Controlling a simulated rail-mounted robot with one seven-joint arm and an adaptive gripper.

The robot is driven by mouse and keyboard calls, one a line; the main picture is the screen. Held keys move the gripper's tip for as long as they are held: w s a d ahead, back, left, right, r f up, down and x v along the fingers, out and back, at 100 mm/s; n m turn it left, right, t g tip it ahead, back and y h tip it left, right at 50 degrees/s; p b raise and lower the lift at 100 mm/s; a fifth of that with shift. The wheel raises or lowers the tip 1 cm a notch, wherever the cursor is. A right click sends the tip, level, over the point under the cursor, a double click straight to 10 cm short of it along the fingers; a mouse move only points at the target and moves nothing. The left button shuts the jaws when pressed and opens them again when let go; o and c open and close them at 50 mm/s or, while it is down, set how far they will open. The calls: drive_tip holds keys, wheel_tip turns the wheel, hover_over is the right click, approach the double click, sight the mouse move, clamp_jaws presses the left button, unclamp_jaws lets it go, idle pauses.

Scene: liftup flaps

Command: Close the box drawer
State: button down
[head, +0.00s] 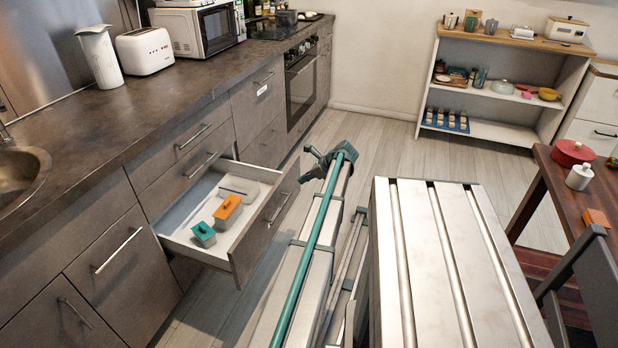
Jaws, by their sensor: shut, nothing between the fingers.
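The drawer (262,232) is pulled well out of the grey-brown lower cabinets on the left in the head view. Its front has a bar handle (278,207) and faces right, towards my arm. Inside it lie a teal box (203,235), an orange box (227,211) and a whitish box (239,189). My gripper (308,166) is dark and small at the far end of my arm, just right of the drawer front's far end. It is shut and empty. I cannot tell whether it touches the drawer front.
The countertop (120,128) above carries a toaster (145,51), a microwave (205,30) and a white jug (99,57). A shelf unit (500,50) stands at the back. A wooden table (560,190) and a dark chair (595,280) are at the right. Floor beyond my arm is clear.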

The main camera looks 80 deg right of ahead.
sight(281, 185)
drive_tip(key=w+f, duration=0.1)
drive_tip(key=w, duration=0.1)
drive_tip(key=w+d+f, duration=0.1)
drive_tip(key=w, duration=0.1)
drive_tip(key=w+f, duration=0.1)
drive_tip(key=w, duration=0.1)
drive_tip(key=shift+d+f+b, duration=0.2)
drive_tip(key=shift+b, duration=0.2)
drive_tip(key=shift+w+d, duration=0.1)
drive_tip(key=shift+w, duration=0.55)
